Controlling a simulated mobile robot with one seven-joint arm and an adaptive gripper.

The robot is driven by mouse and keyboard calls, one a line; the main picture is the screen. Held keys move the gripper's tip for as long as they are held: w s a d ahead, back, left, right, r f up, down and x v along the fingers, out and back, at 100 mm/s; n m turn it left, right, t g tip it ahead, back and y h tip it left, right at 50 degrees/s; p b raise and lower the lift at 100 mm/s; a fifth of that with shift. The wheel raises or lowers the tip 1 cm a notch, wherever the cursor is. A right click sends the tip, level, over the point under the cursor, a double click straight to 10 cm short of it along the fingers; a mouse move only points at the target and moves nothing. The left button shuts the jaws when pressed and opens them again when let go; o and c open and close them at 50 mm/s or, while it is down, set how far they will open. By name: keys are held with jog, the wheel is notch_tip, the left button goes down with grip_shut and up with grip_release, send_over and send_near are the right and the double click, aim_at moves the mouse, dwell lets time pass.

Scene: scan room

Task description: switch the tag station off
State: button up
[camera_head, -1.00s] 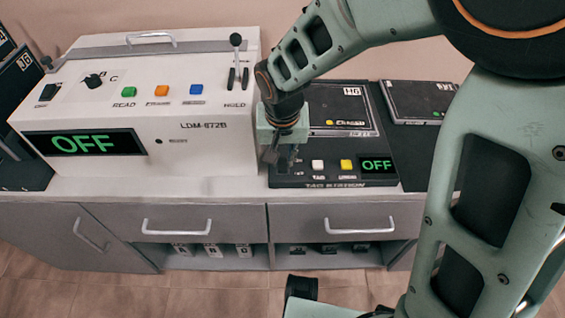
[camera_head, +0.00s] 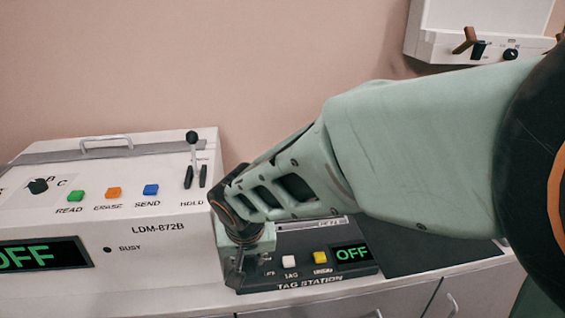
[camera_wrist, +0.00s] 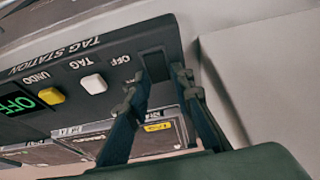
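The tag station (camera_head: 308,275) is a dark box with a white TAG button (camera_head: 289,261), a yellow UNDO button (camera_head: 320,257) and a small display (camera_head: 352,253) reading OFF in green. In the wrist view, a black switch (camera_wrist: 153,65) sits by the OFF label at the end of the panel. My gripper (camera_head: 238,268) is at the station's left end, pointing down. In the wrist view my gripper (camera_wrist: 158,80) has its two fingers apart, with the switch seen between their tips. Nothing is held. Whether a finger touches the switch I cannot tell.
The white LDM-872B machine (camera_head: 150,260) stands close at the left; its display (camera_head: 42,255) also reads OFF. It has coloured buttons and a HOLD lever (camera_head: 193,150). A white device (camera_head: 430,45) is on the wall at upper right. A dark surface (camera_head: 425,258) lies right of the station.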

aim_at(250, 260)
jog(key=shift+o, duration=1.2)
jog(key=shift+s, duration=0.1)
jog(key=p, duration=0.2)
jog(key=shift+r+g+p, duration=0.2)
jog(key=shift+g+p, duration=0.1)
jog(key=shift+p, duration=0.6)
jog(key=g+p, duration=0.1)
jog(key=p, duration=0.2)
jog(key=w+g+h+p, duration=0.1)
jog(key=g+p, duration=0.1)
jog(key=p, duration=0.2)
jog(key=shift+a+f+g+p, duration=0.1)
jog(key=shift+f+g+p, duration=0.05)
jog(key=shift+g+p, duration=0.15)
notch_tip(250, 260, up, 11)
jog(key=p, duration=0.1)
jog(key=w+r+m+t+y, duration=0.1)
jog(key=w+r+m+t, duration=0.1)
jog(key=w+r, duration=0.5)
jog(key=w+r+m+t+y, duration=0.1)
jog(key=w+r+m+t, duration=0.2)
jog(key=w, duration=1.2)
jog(key=shift+a+r+t+y, duration=0.3)
jog(key=shift+r+t, duration=1)
jog(key=shift+r, duration=1.5)
